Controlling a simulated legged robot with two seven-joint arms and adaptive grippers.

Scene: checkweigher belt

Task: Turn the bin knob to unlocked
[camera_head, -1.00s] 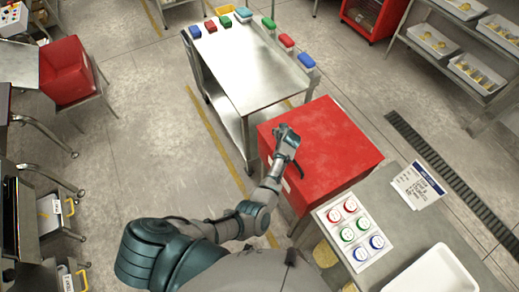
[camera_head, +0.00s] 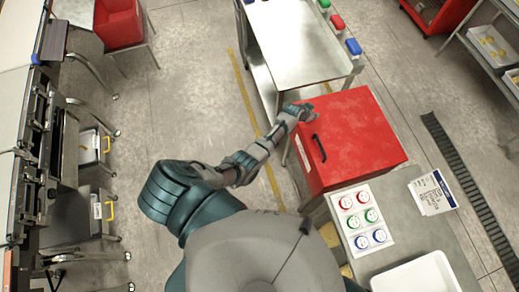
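The red bin (camera_head: 360,135) stands right of centre, a box with a flat red top. A black bar handle (camera_head: 319,148) is on its left side, with a pale label beside it. I cannot make out a knob; it is too small or hidden. My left arm reaches up from below, and my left gripper (camera_head: 303,112) is at the bin's far left corner, above the handle in the picture. Whether it touches the bin, and whether its fingers are open, I cannot tell. My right gripper is not in view.
A steel cart (camera_head: 290,45) stands just behind the bin. A grey table (camera_head: 420,235) in front of it bears a card of coloured circles (camera_head: 362,219), a printed sheet (camera_head: 432,193) and a white tray (camera_head: 420,275). Open floor lies left of my arm.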

